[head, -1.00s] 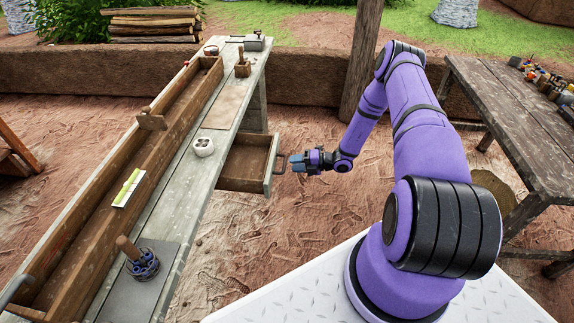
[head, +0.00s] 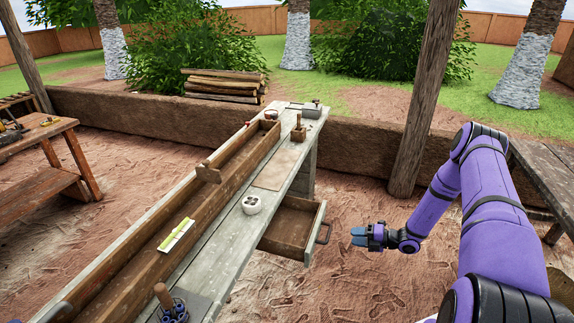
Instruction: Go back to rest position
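My gripper (head: 360,237) is at the end of my purple arm, right of the workbench in the head view. It is in the air, just to the right of the open drawer (head: 290,228) and apart from its dark handle (head: 324,233). Its blue fingers point left toward the drawer. It holds nothing that I can see, and the fingers are too small here to tell their gap. The drawer is pulled out from the bench's side, and its visible inside looks empty.
The long bench (head: 226,232) carries a wooden trough (head: 178,213), a white holed block (head: 251,204), a yellow-green level (head: 176,235) and a tool holder (head: 172,308). A wooden post (head: 421,110) stands behind my arm. A table (head: 545,180) is at the right. Sandy ground is free between.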

